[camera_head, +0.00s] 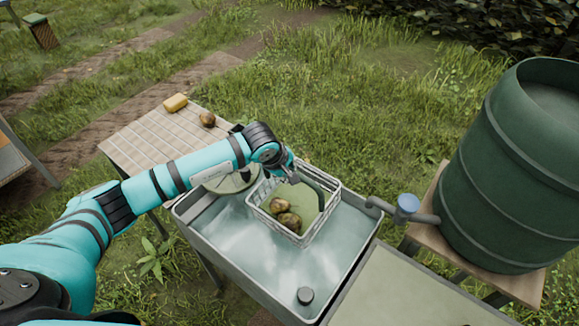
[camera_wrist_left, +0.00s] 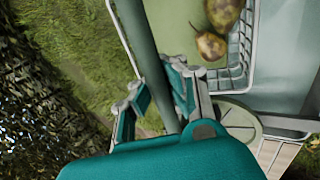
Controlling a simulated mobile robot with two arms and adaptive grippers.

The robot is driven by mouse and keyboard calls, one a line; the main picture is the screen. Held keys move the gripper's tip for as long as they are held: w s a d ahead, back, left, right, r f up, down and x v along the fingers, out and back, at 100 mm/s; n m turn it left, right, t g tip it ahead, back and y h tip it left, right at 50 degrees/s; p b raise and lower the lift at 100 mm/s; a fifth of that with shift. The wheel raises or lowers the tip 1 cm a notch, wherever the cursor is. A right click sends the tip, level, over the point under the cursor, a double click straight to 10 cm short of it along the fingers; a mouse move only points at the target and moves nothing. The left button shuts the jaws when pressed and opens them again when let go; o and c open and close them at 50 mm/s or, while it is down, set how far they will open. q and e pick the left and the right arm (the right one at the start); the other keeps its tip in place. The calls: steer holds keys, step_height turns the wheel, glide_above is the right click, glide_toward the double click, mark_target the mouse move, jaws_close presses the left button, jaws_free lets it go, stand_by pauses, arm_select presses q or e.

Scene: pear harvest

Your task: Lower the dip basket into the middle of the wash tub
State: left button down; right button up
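The white wire dip basket (camera_head: 303,238) holds a few brown-green pears (camera_head: 289,221) and hangs level, or nearly so, over the far half of the grey wash tub (camera_head: 250,288). Its far corner overlaps the tub's back rim in the picture; its exact height above the water is hard to tell. My left gripper (camera_head: 291,175) is at the top of the basket's dark green arched handle (camera_head: 327,190). In the left wrist view my left gripper (camera_wrist_left: 162,92) has its fingers closed about the handle (camera_wrist_left: 140,35), with the basket's wire side (camera_wrist_left: 240,45) beyond. My right gripper is not in view.
A green barrel (camera_head: 515,170) with a blue-topped tap (camera_head: 408,203) stands right. A flat-topped table (camera_head: 410,295) adjoins the tub. A dark plug (camera_head: 305,295) is at its near end.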

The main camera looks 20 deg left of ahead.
mark_target(288, 210)
arm_select(q)
step_height(288, 210, down, 19)
steer(key=b, duration=1.1)
steer(key=shift+w, duration=0.1)
steer(key=shift+f+b, duration=0.6)
steer(key=shift+b, duration=0.1)
steer(key=shift+s+a+f, duration=0.15)
steer(key=shift+s+f, duration=0.2)
steer(key=shift+s, duration=0.35)
steer(key=shift+s+a+f, duration=0.2)
steer(key=shift+s, duration=0.45)
steer(key=shift+a, duration=0.15)
steer(key=shift+s+a+p, duration=0.1)
steer(key=shift+s+p, duration=0.3)
steer(key=shift+s, duration=0.2)
steer(key=c, duration=2)
jaws_free()
steer(key=o, duration=0.4)
